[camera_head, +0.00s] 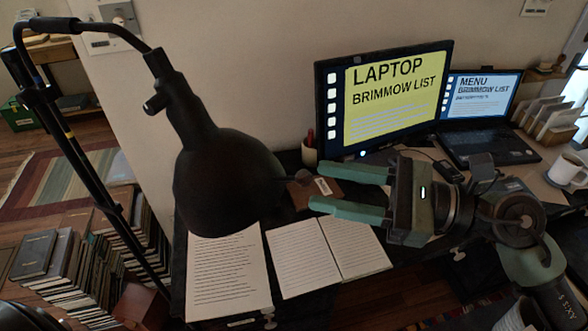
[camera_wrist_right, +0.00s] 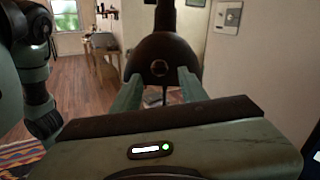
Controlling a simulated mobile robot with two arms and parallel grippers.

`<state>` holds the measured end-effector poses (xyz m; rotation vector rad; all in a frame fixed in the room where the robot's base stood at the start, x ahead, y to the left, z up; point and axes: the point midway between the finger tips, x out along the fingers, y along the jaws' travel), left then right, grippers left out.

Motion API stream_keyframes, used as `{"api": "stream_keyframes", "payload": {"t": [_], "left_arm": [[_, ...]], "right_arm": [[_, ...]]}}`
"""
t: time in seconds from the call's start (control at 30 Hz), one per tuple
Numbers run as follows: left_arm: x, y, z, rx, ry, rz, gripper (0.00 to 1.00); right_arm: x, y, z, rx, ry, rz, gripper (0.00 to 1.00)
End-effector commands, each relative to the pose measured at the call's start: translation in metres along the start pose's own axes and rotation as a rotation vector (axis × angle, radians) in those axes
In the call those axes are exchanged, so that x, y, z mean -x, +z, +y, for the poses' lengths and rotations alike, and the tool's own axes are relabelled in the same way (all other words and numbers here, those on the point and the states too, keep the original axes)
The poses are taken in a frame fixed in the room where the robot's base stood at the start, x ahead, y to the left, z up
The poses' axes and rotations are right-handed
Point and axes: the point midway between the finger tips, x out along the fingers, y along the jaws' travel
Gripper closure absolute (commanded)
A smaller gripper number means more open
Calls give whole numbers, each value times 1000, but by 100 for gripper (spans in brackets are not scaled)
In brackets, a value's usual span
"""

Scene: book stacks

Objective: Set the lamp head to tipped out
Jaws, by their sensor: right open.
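The lamp head (camera_head: 222,180) is a dark, rounded shade hanging from a jointed lamp arm (camera_head: 90,22) at the left of the head view. A small knob (camera_head: 302,177) on a thin stem sticks out from the shade's right side. My right gripper (camera_head: 318,185) is open and empty, right of the shade, its fingers pointing at the knob. In the right wrist view the lamp head (camera_wrist_right: 158,50) is straight ahead with its round knob (camera_wrist_right: 159,68) centred between the fingers (camera_wrist_right: 160,92). I cannot tell whether the fingertips reach around the knob. My left gripper is not in view.
A desk below holds papers (camera_head: 300,258), a monitor (camera_head: 385,95), a laptop (camera_head: 480,110) and a white mug (camera_head: 566,170). The lamp's dark pole (camera_head: 85,170) stands at left, near stacked books (camera_head: 60,265) on the floor.

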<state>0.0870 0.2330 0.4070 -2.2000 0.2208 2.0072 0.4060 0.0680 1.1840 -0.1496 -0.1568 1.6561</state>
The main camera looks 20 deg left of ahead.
Motion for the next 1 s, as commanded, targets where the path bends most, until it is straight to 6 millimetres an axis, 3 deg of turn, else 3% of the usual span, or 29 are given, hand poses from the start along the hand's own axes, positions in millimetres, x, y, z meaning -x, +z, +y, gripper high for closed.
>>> {"api": "stream_keyframes", "payload": {"t": [0.3,0.7,0.73,0.87,0.9,1.0], "left_arm": [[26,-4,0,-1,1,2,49],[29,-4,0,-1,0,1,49],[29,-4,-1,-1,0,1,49],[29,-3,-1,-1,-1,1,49],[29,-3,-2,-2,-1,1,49],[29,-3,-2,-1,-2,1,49]], "right_arm": [[-49,4,-1,-8,0,-6,57],[-60,1,-1,-8,-3,-4,57],[-60,1,-1,-8,-3,-5,60],[-60,1,-1,-8,-3,-5,96],[-60,1,-1,-8,-3,-5,100],[-60,1,-1,-8,-3,-5,100]]}}
